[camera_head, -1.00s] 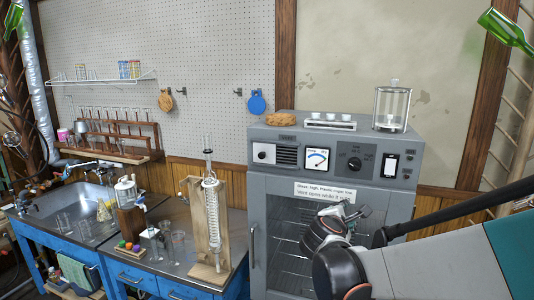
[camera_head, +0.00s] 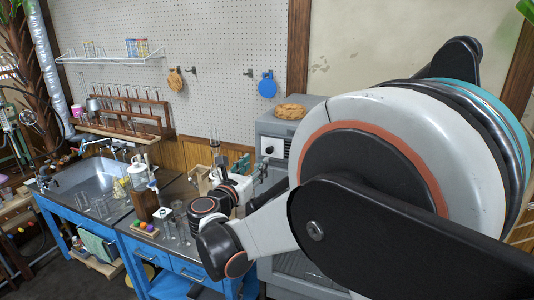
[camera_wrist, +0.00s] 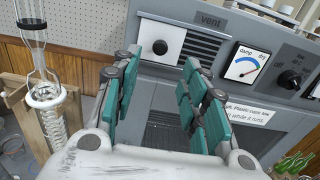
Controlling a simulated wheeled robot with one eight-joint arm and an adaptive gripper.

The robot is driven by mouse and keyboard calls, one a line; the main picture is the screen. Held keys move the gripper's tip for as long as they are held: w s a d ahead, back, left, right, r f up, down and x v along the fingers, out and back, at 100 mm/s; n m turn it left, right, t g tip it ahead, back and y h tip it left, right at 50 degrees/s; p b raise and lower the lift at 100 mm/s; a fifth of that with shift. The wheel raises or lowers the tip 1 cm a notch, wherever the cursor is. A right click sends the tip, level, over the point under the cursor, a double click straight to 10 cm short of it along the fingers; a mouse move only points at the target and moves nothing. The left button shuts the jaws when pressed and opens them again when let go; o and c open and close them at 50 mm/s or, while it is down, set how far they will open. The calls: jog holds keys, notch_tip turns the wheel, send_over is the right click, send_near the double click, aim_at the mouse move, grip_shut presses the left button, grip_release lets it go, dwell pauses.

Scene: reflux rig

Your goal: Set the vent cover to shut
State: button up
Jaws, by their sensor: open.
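The vent cover (camera_wrist: 174,34) is a white plate with a black knob (camera_wrist: 160,47), on the grey cabinet's upper front panel. It sits at the left of the dark vent slots (camera_wrist: 203,47), which show uncovered, under the label "vent". In the head view the cover (camera_head: 269,148) shows beside my arm, which hides the slots. My gripper (camera_wrist: 157,68) is open and empty. In the wrist view its teal-padded fingers stand below and in front of the cover, with the knob between their tips in the picture. I see no contact.
A damp/dry dial (camera_wrist: 247,66) and a black knob (camera_wrist: 290,79) are right of the slots. A glass condenser (camera_wrist: 47,95) on a wooden stand is close on the left. A cork ring (camera_head: 290,112) lies on the cabinet top.

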jog(key=x, duration=0.9)
jog(key=shift+w+d+b, duration=0.15)
jog(key=shift+w+b, duration=0.15)
jog(key=shift+b, duration=0.15)
